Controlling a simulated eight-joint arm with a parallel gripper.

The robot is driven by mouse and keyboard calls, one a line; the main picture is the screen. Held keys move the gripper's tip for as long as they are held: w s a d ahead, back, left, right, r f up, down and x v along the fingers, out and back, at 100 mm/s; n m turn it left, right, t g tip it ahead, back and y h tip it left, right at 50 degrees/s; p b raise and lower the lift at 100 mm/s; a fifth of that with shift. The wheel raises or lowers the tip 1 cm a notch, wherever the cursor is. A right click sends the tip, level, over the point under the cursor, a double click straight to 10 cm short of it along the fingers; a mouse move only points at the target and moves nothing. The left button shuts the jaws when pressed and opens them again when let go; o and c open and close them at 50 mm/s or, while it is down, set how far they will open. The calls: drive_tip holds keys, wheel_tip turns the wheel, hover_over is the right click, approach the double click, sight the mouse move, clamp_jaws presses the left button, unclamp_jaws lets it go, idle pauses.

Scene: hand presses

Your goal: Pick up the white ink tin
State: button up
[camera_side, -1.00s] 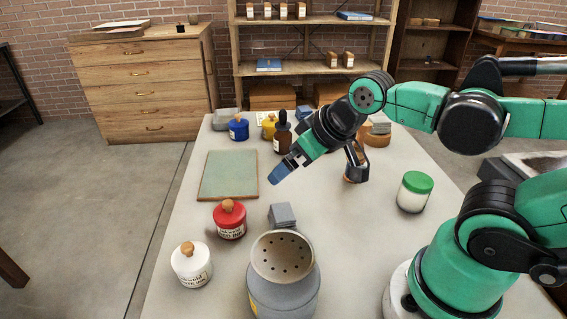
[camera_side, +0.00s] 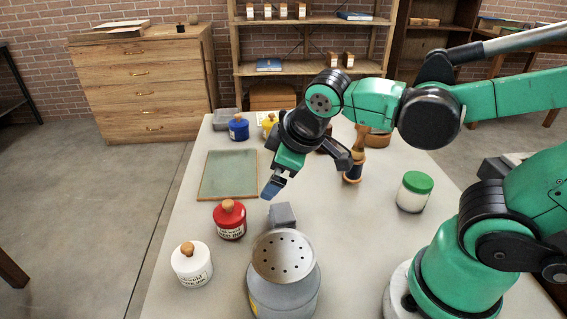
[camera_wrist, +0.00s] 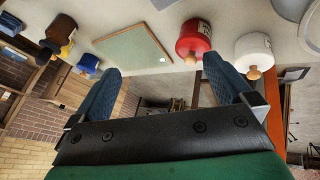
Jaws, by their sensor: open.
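The white ink tin (camera_side: 192,265) stands upright at the front left of the table, with a wooden knob on its lid and dark lettering. In the wrist view the white tin (camera_wrist: 253,49) appears upside down at the upper right. My gripper (camera_side: 271,188) is in the air above the table, behind the red tin and well apart from the white one. In the wrist view the two blue fingers of my gripper (camera_wrist: 165,85) are spread with nothing between them.
The red ink tin (camera_side: 229,220) stands just behind the white one. A grey can with a perforated top (camera_side: 284,257) is to its right. A green plate (camera_side: 228,174), blue tin (camera_side: 238,127), yellow tin (camera_side: 270,124) and green-lidded jar (camera_side: 414,192) stand on the table (camera_side: 345,230).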

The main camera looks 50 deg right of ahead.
sight(190, 263)
drive_tip(key=w+a+f+n+h, duration=0.1)
drive_tip(key=a+f+n, duration=0.1)
drive_tip(key=a+n, duration=0.2)
drive_tip(key=w+a+f+n+t+h, duration=0.1)
drive_tip(key=a+f+n+h, duration=0.1)
drive_tip(key=a+n, duration=0.3)
drive_tip(key=w+a+f+n+h, duration=0.1)
drive_tip(key=a+n, duration=0.3)
drive_tip(key=n, duration=0.4)
drive_tip(key=shift+w+a+f+n+t+h, duration=0.25)
drive_tip(key=shift+w+f+n+t+h, duration=0.05)
drive_tip(key=shift+f+n+t+h, duration=0.15)
drive_tip(key=a+n, duration=0.1)
drive_tip(key=s+a+f+n+t, duration=0.1)
drive_tip(key=n, duration=0.1)
drive_tip(key=s+a+f+n+t+h, duration=0.1)
drive_tip(key=a, duration=0.1)
drive_tip(key=shift+s+f+n, duration=0.15)
drive_tip(key=shift+f+n, duration=0.1)
drive_tip(key=shift+n, duration=0.1)
drive_tip(key=shift+s+a+f+n+t, duration=0.2)
drive_tip(key=shift+a+n+t, duration=0.05)
drive_tip(key=shift+n, duration=0.05)
drive_tip(key=shift+f, duration=0.15)
drive_tip(key=shift+x, duration=2.7)
drive_tip(key=c, duration=1.5)
